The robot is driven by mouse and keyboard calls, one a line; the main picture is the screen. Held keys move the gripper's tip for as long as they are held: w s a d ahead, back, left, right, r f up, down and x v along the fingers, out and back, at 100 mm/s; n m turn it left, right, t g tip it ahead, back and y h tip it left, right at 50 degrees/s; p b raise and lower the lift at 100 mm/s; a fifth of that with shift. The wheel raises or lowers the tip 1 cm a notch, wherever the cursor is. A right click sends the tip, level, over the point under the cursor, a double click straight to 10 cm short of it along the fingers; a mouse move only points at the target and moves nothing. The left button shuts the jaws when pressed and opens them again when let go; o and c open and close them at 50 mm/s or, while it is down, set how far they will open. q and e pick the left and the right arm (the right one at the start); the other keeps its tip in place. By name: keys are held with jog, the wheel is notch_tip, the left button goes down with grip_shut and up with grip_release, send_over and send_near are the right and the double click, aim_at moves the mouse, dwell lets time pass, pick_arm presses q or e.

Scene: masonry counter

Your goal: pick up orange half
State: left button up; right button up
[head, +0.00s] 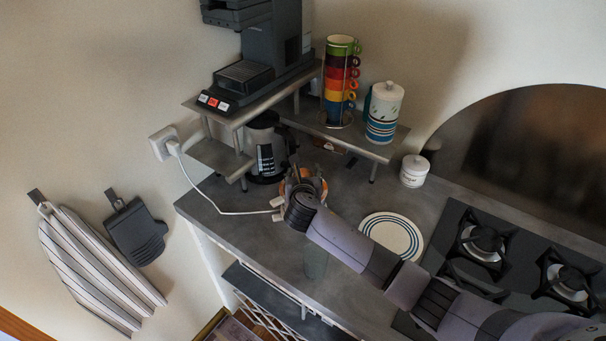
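My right arm comes in from the lower right. My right gripper (297,172) is over the counter, just right of and in front of a dark glass jug. An orange-brown item (312,181) shows around and behind the gripper and is mostly covered by it. I cannot tell whether it is the orange half or a vessel holding it, or whether the fingers touch it. The finger opening is hidden. My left gripper is not in view.
A shelf (378,150) behind holds a coffee machine (262,55), stacked cups (340,75) and a striped canister (384,112). The jug (266,150) stands close to the gripper. A striped plate (391,236) and stove (520,262) lie right. A white cord (205,197) crosses the counter's left.

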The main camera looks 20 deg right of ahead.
aim_at(303, 170)
jog(key=c, duration=1)
notch_tip(303, 170, up, 20)
jog(key=b, duration=0.3)
